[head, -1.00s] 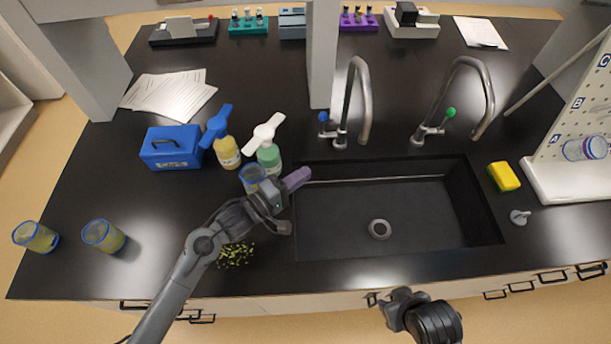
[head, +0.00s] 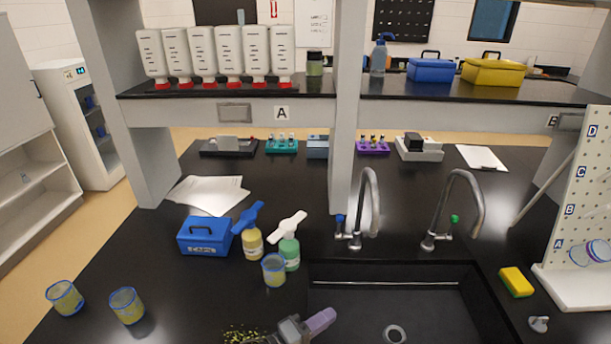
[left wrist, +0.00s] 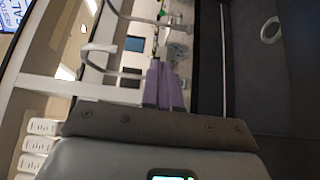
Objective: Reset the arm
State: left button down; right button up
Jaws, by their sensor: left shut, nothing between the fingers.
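My left gripper (head: 322,321) shows at the bottom of the head view, in front of the sink's left edge. Its purple fingers are together and empty, and they also show shut in the left wrist view (left wrist: 164,88). Most of my left arm is below the picture. My right gripper is not in the head view. Two taps stand behind the black sink (head: 380,300): the left tap (head: 370,205) has a blue knob and the right tap (head: 465,205) has a green knob.
A blue-rimmed beaker (head: 274,270), a yellow bottle (head: 252,243) and a green bottle (head: 289,252) stand left of the sink, near a blue box (head: 204,236). Two more beakers (head: 126,306) stand at left. A sponge (head: 516,281) lies right.

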pick_arm(q)
jog(key=s+f, duration=0.1)
jog(key=f, duration=0.1)
jog(key=s+f+n, duration=0.1)
jog(key=s+f, duration=0.1)
jog(key=f, duration=0.1)
jog(key=s+f+n+y, duration=0.1)
jog(key=s+f, duration=0.1)
jog(key=shift+f, duration=0.35)
jog(key=shift+n, duration=0.8)
jog(key=s, duration=0.1)
jog(key=s+f, duration=0.2)
jog(key=s, duration=0.1)
jog(key=shift+a, duration=0.25)
jog(key=s+a+f+m+g+y, duration=0.1)
jog(key=s+a+m+g+y, duration=0.2)
jog(key=s+a+m+y, duration=0.6)
jog(key=s+a+f+m+g+y, duration=0.1)
jog(key=s+a+m+g+y, duration=0.3)
jog(key=s+a, duration=1)
notch_tip(320, 180, up, 26)
jog(key=w+a+p, duration=0.2)
jog(key=p, duration=2.4)
jog(key=shift+w+a+r+n+t+y, duration=0.15)
jog(key=shift+w+a+n+t+y, duration=0.15)
jog(key=shift+w+y, duration=0.1)
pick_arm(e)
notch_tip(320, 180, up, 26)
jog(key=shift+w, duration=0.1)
